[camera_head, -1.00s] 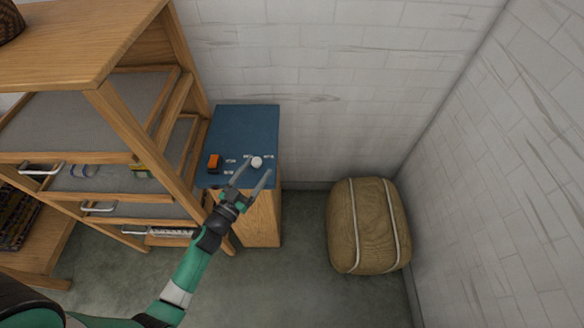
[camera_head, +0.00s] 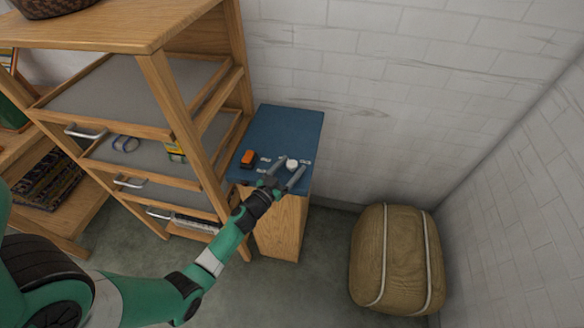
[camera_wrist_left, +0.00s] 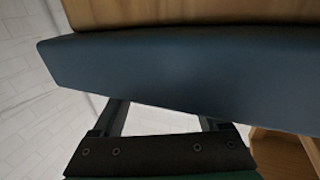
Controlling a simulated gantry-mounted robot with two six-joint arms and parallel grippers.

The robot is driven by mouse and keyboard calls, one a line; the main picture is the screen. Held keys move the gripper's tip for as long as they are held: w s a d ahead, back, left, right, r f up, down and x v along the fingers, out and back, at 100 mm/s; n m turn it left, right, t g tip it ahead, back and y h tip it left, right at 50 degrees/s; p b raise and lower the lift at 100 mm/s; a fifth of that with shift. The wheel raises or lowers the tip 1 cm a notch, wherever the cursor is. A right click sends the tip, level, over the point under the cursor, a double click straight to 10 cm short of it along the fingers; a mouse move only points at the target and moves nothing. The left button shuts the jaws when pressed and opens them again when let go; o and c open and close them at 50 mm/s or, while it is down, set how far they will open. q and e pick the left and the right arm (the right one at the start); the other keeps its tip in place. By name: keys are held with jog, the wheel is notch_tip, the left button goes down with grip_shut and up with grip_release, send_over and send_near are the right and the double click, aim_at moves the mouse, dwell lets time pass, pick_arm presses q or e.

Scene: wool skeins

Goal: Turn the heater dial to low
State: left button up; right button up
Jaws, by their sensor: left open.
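The heater dial is a small white round knob (camera_head: 292,164) on the blue top (camera_head: 283,126) of a wooden cabinet, with small white labels (camera_head: 265,165) around it. My left gripper (camera_head: 291,170) is open at the cabinet's front edge, its fingertips on either side of the dial in the head view. Whether they touch it cannot be told. In the left wrist view the two fingers (camera_wrist_left: 163,112) are apart, and the blue slab (camera_wrist_left: 190,72) crosses in front of them. The dial does not show there. My right gripper is not in view.
An orange block-like switch (camera_head: 248,158) sits left of the dial. A wooden shelf unit with drawers (camera_head: 160,75) stands close on the left. A strapped tan bale (camera_head: 398,258) lies on the floor to the right. White brick walls are behind and right.

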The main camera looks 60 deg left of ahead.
pick_arm(q)
jog(key=shift+w+a, duration=0.25)
jog(key=shift+w, duration=0.2)
